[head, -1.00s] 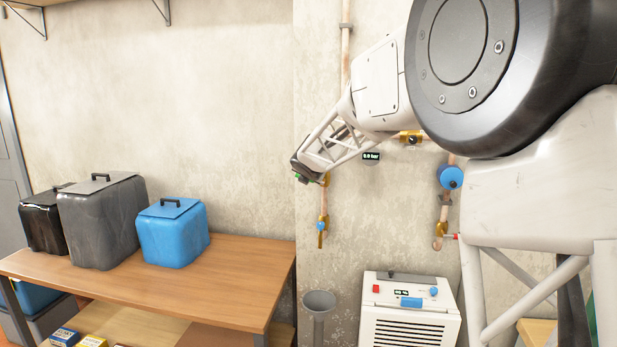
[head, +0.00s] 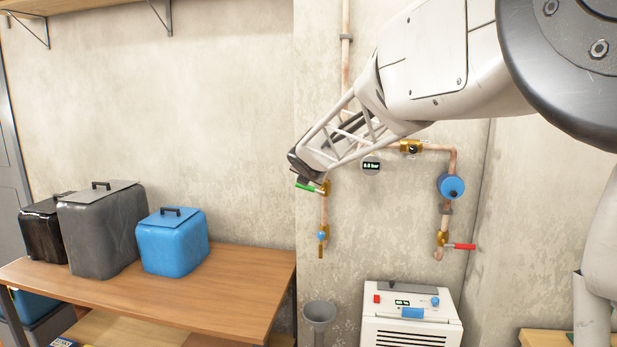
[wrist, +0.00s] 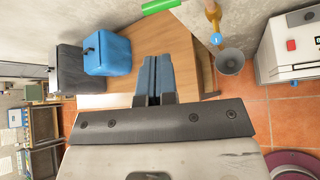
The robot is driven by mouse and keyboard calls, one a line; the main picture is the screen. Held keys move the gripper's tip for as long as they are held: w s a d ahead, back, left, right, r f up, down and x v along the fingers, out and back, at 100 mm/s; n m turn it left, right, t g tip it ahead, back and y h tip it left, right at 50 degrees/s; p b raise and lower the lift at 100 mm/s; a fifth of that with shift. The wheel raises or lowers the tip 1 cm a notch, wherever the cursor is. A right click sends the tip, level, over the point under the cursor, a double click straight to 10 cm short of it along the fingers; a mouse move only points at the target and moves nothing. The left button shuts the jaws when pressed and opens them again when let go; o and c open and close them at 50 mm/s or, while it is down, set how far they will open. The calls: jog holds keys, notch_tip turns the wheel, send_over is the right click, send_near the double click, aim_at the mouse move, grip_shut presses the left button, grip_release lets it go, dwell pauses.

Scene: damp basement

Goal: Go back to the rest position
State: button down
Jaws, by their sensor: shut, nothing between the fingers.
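My gripper (wrist: 154,80) shows in the wrist view with its two fingers together and nothing between them. In the head view my arm reaches in from the right, and its end is in front of the wall, close to a green valve handle (head: 308,187). The fingers are hard to make out there. The green handle also shows at the top of the wrist view (wrist: 160,6), apart from the fingers.
A wooden table (head: 230,287) at left bears black (head: 42,232), grey (head: 100,235) and blue (head: 173,243) lidded bins. Copper pipes with a red-handled valve (head: 460,247) run along the wall. A white machine (head: 410,325) and a grey funnel (head: 319,312) stand below.

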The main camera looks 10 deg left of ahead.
dwell(0.4)
jog(key=s+d+f+m+g+h, duration=0.2)
jog(key=s+d+m, duration=0.7)
jog(key=s+d, duration=0.3)
jog(key=s+d+f+m+g+h, duration=0.2)
jog(key=s+d+m, duration=0.6)
jog(key=s+d, duration=0.45)
jog(key=s+d+f+m+g, duration=0.1)
jog(key=s+d+f+m, duration=0.3)
jog(key=s, duration=0.5)
jog(key=s+d+f+m+g, duration=0.2)
jog(key=s+d+f+m, duration=0.2)
jog(key=s+m, duration=0.3)
jog(key=s+d+f+m+g, duration=0.2)
jog(key=s+d+f+m, duration=0.2)
jog(key=s, duration=0.8)
jog(key=shift+s+f+m+y, duration=0.25)
jog(key=shift+f+m+y, duration=0.1)
jog(key=shift+m, duration=0.35)
